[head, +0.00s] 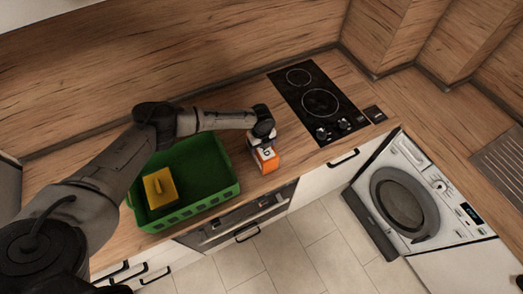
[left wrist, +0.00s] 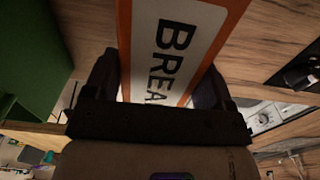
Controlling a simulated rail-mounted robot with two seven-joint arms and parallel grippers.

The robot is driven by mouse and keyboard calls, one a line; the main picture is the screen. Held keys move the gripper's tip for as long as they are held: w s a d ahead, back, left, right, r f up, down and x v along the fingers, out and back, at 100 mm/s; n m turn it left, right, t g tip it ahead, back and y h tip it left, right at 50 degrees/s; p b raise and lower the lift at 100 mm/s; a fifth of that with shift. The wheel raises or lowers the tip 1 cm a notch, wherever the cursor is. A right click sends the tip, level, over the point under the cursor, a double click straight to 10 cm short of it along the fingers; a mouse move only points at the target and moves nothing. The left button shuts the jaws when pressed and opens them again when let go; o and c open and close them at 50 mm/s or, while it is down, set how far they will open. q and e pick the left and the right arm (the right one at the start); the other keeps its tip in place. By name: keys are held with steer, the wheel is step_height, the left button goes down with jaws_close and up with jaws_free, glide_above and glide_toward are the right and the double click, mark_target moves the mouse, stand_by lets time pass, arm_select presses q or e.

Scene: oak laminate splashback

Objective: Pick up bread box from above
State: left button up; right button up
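The bread box (head: 266,160) is a white and orange carton on the wooden counter, between the green crate and the hob. My left gripper (head: 262,132) is at it from above. In the left wrist view the box's white face (left wrist: 175,45) with orange edges and the letters "BREA" fills the space between the two dark fingers (left wrist: 155,88). The fingers lie against both sides of the box, so the gripper looks shut on it. The part of the box nearest the palm is hidden. I cannot tell whether its base touches the counter. My right gripper is not in view.
A green crate (head: 222,188) stands left of the box, with a yellow block-like thing (head: 160,188) inside. A black hob (head: 318,101) is to the right. A washing machine (head: 405,205) is below right. The counter's front edge is close to the box.

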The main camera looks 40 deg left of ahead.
arm_select(q)
steer(key=c, duration=0.7)
steer(key=shift+r, duration=0.1)
